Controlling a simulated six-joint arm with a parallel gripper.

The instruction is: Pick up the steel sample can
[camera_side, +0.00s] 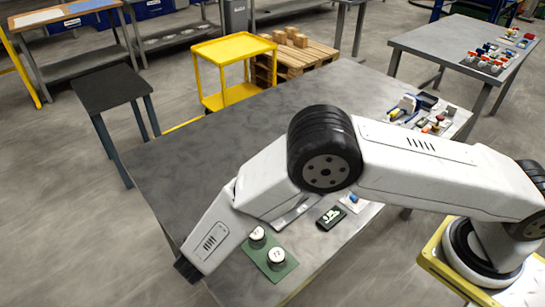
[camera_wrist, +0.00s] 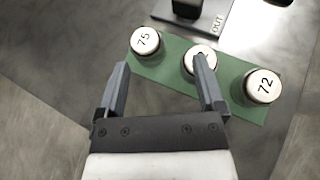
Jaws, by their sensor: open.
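Three steel cans with white numbered lids stand in a row on a green mat (camera_wrist: 172,72) in the wrist view. The left can (camera_wrist: 145,41) reads 75 and the right can (camera_wrist: 262,86) reads 72. The middle can (camera_wrist: 197,60) is partly covered by my right finger, which hides its number. My gripper (camera_wrist: 163,62) is open and empty, short of the row. In the side view, two cans (camera_side: 277,257) show on the mat (camera_side: 268,276), and my gripper (camera_side: 186,268) is to their left, mostly hidden by my wrist.
A grey plate marked OUT (camera_wrist: 218,22) with a dark object lies beyond the mat. Tools and small parts (camera_side: 418,112) lie at the far right. The left part of the grey table (camera_side: 190,165) is clear.

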